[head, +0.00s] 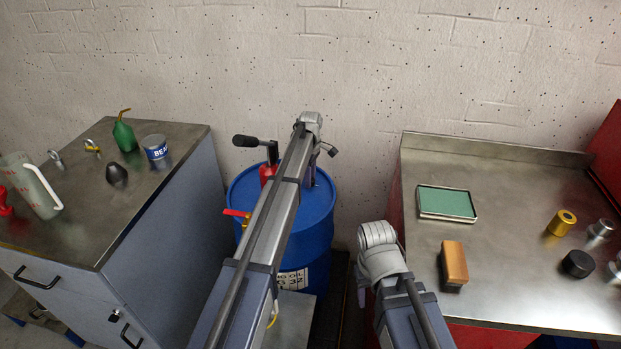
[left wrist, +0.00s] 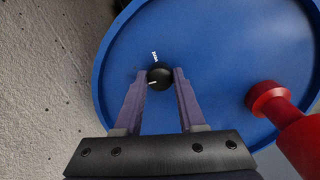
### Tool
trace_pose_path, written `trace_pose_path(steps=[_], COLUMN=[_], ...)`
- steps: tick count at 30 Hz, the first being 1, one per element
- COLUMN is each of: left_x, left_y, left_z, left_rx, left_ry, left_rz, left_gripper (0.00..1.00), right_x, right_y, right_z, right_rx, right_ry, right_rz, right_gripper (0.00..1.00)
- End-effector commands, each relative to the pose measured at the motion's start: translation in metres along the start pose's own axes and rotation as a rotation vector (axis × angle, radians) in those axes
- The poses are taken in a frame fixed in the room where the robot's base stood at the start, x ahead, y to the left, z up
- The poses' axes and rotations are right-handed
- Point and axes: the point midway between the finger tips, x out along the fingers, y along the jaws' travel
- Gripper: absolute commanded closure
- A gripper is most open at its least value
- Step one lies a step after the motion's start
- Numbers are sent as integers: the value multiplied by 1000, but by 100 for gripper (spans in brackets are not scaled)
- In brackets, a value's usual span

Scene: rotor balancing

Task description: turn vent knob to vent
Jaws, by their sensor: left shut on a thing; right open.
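The vent knob (left wrist: 160,79) is a small round black knob with a white pointer mark, on the blue drum's lid (left wrist: 215,55). A small white label (left wrist: 155,57) sits just above it in the left wrist view, too small to read surely. My left gripper (left wrist: 161,73) is shut on the knob, one finger on each side. The knob's pointer mark points to the lower left, away from the label. In the head view the blue drum (head: 322,220) stands against the wall, and my left arm hides the knob. My right gripper (head: 362,287) is open, low in front of the drum's right side, mostly hidden by its wrist.
A red pump with a black handle (head: 258,142) rises from the lid, and a red-handled tap (head: 238,213) is on the drum's side. A grey cabinet (head: 150,215) stands left. A metal bench (head: 500,285) with a green-topped tray and several parts stands right.

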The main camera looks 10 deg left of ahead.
Motion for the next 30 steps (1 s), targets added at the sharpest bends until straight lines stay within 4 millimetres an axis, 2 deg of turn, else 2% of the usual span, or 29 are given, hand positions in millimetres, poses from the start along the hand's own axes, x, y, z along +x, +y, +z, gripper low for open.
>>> trace_pose_path(steps=[1, 7, 20, 30], left_x=[0, 0, 0, 0], left_y=[0, 0, 0, 0], left_z=[0, 0, 0, 0], left_rx=[0, 0, 37, 276], left_ry=[0, 0, 0, 0], left_rz=[0, 0, 0, 0], left_gripper=[77, 99, 100, 100], right_x=[0, 0, 0, 0], right_y=[0, 0, 0, 0], right_z=[0, 0, 0, 0], right_rx=[0, 0, 0, 0], right_ry=[0, 0, 0, 0], right_rz=[0, 0, 0, 0], right_gripper=[50, 50, 50, 50])
